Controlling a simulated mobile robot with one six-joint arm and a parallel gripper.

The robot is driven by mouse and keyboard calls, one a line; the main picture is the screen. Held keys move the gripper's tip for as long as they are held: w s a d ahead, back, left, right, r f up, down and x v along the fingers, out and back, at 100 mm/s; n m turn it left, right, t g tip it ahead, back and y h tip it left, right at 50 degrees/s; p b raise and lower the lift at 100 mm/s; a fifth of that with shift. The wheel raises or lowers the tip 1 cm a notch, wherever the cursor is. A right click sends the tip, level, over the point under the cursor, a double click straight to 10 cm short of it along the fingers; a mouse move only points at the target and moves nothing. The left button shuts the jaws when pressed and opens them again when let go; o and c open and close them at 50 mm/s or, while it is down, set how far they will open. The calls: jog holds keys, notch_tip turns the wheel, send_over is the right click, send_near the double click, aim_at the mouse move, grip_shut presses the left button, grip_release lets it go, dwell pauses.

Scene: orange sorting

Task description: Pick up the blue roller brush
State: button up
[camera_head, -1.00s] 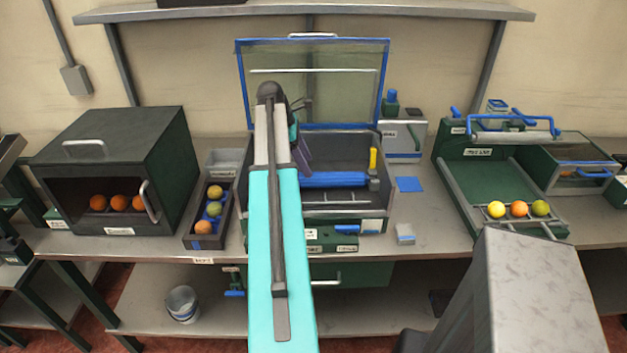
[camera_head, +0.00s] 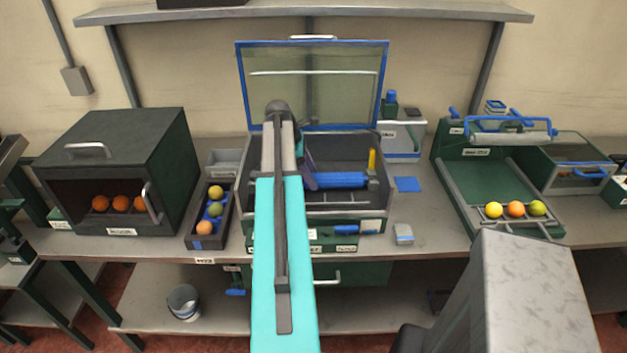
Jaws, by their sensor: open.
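The blue roller brush (camera_head: 343,180) lies lengthwise inside the open box (camera_head: 340,215) at the middle of the bench. My gripper (camera_head: 310,180) is down inside the box at the brush's left end. It is open, and most of it is hidden behind my arm. The brush's left end is also hidden, so I cannot tell whether the fingers touch it or stand around it.
A yellow-handled tool (camera_head: 372,160) stands at the box's right side. The raised glass lid (camera_head: 345,85) is behind. A dark cabinet with oranges (camera_head: 165,150) and a fruit tray (camera_head: 192,238) are left; a green sorting chute (camera_head: 485,180) is right.

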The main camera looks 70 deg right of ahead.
aim_at(316, 175)
dwell(0.5)
jog(key=c, duration=1.1)
jog(key=shift+r, duration=0.1)
jog(key=shift+r+b, duration=0.75)
jog(key=shift+r, duration=0.8)
jog(key=s+a+b, duration=0.1)
jog(key=s+a, duration=0.1)
jog(key=a, duration=0.3)
jog(key=s+a+b, duration=0.1)
jog(key=s+a, duration=0.1)
jog(key=a, duration=0.4)
jog(key=s+a+b, duration=0.1)
jog(key=s+a, duration=0.1)
jog(key=a, duration=0.3)
jog(key=shift+s+a+r, duration=0.1)
jog(key=shift+s+a, duration=0.15)
jog(key=shift+a, duration=0.1)
